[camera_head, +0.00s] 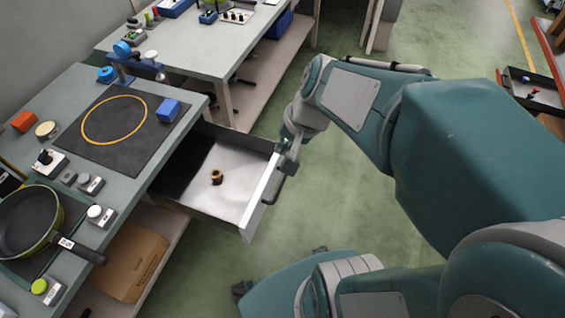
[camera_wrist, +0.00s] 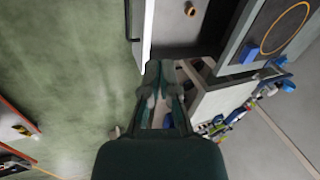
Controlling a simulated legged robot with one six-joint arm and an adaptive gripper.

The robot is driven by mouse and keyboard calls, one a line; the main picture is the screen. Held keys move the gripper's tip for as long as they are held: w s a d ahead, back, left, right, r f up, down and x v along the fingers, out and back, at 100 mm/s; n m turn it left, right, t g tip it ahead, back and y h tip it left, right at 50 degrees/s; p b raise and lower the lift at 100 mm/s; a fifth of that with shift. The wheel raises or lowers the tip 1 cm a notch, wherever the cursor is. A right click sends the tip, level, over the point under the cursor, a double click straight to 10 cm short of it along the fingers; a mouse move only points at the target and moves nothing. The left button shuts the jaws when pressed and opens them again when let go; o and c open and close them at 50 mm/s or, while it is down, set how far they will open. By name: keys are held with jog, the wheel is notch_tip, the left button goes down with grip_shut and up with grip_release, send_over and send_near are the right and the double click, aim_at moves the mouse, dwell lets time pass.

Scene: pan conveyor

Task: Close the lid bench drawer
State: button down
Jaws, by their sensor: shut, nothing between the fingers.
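The lid bench drawer (camera_head: 225,195) is pulled out from under the near bench. Its pale front panel (camera_head: 258,205) faces right in the head view, with a dark bar handle (camera_head: 283,184) on the outside. A small brass-coloured ring-like piece (camera_head: 217,177) lies on the drawer floor. My gripper (camera_head: 287,166) is shut and empty at the far end of the front panel, close to the handle. In the wrist view, the fingers (camera_wrist: 161,70) are just below the end of the white front panel (camera_wrist: 147,35); I cannot tell whether they touch it.
The near bench (camera_head: 75,85) carries a dark mat with a yellow ring, a blue block (camera_head: 168,110) and a pan (camera_head: 28,222). A cardboard box (camera_head: 132,262) sits on the shelf below. A second bench (camera_head: 190,45) stands behind.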

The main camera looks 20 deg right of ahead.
jog(key=w+d+f+m+t+y, duration=0.2)
jog(key=w+d+f+m, duration=0.1)
jog(key=d+f+m, duration=0.65)
jog(key=w+d+f+m+t+y, duration=0.15)
jog(key=d+f+m, duration=0.45)
jog(key=f+m, duration=0.65)
jog(key=w+a+f+n, duration=0.1)
jog(key=w+a+f, duration=0.7)
jog(key=shift+w+f+n, duration=0.35)
jog(key=shift+n, duration=0.05)
send_over(203, 149)
jog(key=shift+s, duration=0.25)
jog(key=shift+w, duration=0.15)
jog(key=shift+w+r, duration=0.1)
